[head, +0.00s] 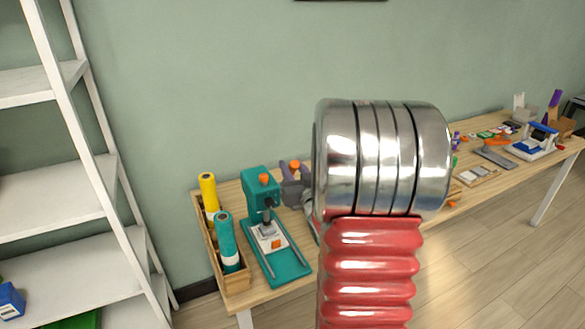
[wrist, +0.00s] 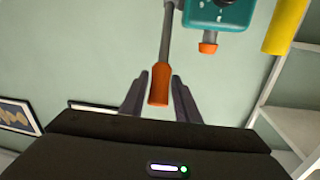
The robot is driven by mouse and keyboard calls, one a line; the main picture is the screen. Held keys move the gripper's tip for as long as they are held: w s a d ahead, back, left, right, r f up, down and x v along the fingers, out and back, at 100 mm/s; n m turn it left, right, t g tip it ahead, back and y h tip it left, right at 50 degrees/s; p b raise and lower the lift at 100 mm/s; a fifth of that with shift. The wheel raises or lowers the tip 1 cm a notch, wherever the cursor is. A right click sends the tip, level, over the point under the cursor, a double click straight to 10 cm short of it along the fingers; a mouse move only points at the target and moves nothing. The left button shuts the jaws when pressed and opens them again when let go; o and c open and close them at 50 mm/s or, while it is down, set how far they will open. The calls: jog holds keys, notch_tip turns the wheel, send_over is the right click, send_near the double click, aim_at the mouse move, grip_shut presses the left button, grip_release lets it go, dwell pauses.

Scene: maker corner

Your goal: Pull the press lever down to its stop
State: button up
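The teal press (head: 258,190) stands on a teal base at the left end of the bench in the head view. Its body also shows at the top of the wrist view (wrist: 222,10), with an orange knob below it. The press lever, a grey rod (wrist: 167,40) with an orange grip (wrist: 160,84), reaches between the fingers of my gripper (wrist: 160,98). The fingers are open, one on each side of the grip, with a narrow gap showing on both sides. In the head view my arm mostly hides the gripper, and the lever cannot be made out clearly.
A wooden box (head: 235,281) with yellow and teal cylinders stands close left of the press. White shelves (head: 65,190) stand further left. The wooden bench (head: 478,168) runs right with several small items and a blue-and-white device (head: 535,142).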

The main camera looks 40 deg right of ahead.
grip_shut()
